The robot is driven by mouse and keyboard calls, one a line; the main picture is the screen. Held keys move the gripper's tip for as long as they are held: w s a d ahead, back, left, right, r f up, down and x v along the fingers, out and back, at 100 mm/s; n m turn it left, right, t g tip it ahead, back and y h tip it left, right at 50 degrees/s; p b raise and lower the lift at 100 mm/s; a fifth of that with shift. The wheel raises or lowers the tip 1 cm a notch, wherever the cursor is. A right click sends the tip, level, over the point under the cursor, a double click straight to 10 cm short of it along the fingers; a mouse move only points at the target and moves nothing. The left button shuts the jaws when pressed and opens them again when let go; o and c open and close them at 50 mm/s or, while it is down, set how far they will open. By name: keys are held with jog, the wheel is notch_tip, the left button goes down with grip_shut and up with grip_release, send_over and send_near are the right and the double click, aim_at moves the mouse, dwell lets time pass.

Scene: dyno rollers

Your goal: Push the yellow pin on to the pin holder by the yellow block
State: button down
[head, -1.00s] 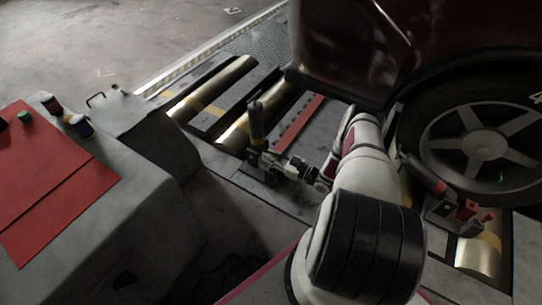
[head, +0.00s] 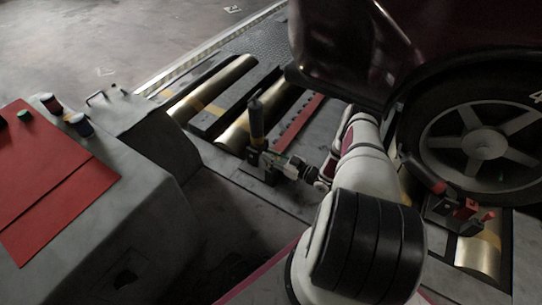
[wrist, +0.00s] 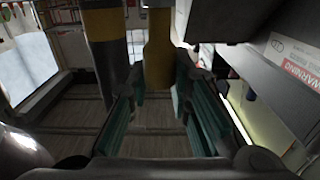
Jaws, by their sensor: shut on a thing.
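In the head view, my gripper (head: 273,160) is low by the left roller frame, at the foot of an upright dark post (head: 257,122). In the wrist view, the yellow pin (wrist: 158,60) stands upright between the two teal fingers of my gripper (wrist: 160,108), which is shut on it. The pin's upper end is cut off by the frame. Left of it stands a thick dark cylinder with a yellow band (wrist: 104,26). The yellow block and the pin holder cannot be told apart clearly, as my gripper covers much of that spot.
Brass rollers (head: 215,88) lie behind. A car wheel (head: 484,145) stands at the right, with a red-handled clamp (head: 466,210) before it. A grey console with a red panel (head: 60,180) is at the left.

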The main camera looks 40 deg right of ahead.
jog(key=shift+f, duration=0.6)
dwell(0.3)
jog(key=c, duration=1.4)
grip_release()
jog(key=shift+o, duration=0.2)
jog(key=v, duration=1.2)
